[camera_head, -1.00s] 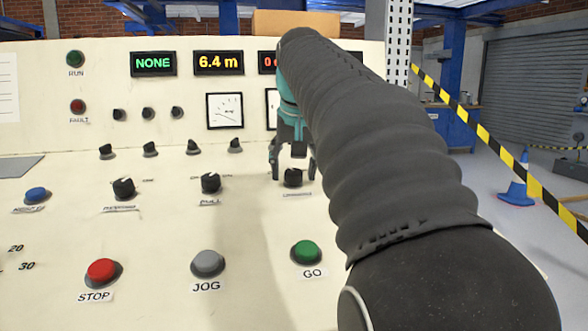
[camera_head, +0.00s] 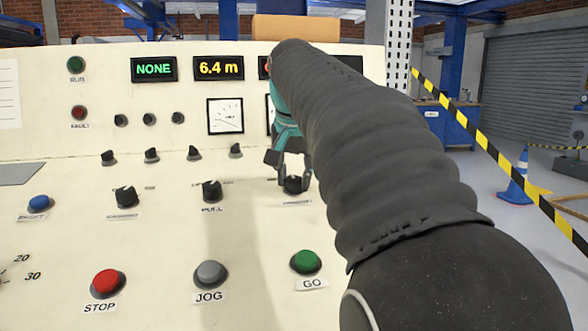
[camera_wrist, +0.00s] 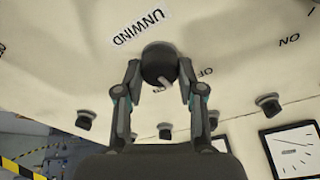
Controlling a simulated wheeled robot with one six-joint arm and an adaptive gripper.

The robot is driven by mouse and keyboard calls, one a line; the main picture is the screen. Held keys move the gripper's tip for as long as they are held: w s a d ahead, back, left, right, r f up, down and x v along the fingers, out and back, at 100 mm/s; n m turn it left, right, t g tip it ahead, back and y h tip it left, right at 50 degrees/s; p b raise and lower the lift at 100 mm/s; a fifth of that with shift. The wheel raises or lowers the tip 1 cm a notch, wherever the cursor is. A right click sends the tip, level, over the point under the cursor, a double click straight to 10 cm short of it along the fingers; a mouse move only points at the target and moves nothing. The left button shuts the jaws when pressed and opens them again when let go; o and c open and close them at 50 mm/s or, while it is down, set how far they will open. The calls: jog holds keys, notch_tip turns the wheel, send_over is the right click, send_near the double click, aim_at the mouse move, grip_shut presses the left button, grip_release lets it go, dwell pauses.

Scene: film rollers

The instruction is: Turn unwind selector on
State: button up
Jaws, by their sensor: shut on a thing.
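The unwind selector (camera_head: 295,185) is a black round knob on the cream panel, right of the PULL knob (camera_head: 212,191). A pale pointer line shows on the knob's lower edge. My gripper (camera_head: 292,178) is shut on this knob. In the wrist view its two fingers (camera_wrist: 159,70) stand on either side of it. My arm hides part of the panel to the right.
Below the knob are a green GO button (camera_head: 306,262), a grey JOG button (camera_head: 210,273) and a red STOP button (camera_head: 108,283). Small black knobs stand in a row behind. The displays read NONE (camera_head: 154,69) and 6.4 m (camera_head: 218,68). A striped barrier tape (camera_head: 480,143) hangs at right.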

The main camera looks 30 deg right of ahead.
jog(key=m+p, duration=0.1)
jog(key=m, duration=0.2)
jog(key=shift+r+m+p, duration=0.1)
jog(key=shift+m+p, duration=0.2)
jog(key=shift+m, duration=0.1)
jog(key=shift+m+g+h, duration=0.3)
jog(key=shift+m+g, duration=0.2)
jog(key=shift+m, duration=1.7)
jog(key=o, duration=1.1)
jog(key=shift+o, duration=0.2)
jog(key=v, duration=1.1)
jog(key=shift+r, duration=0.4)
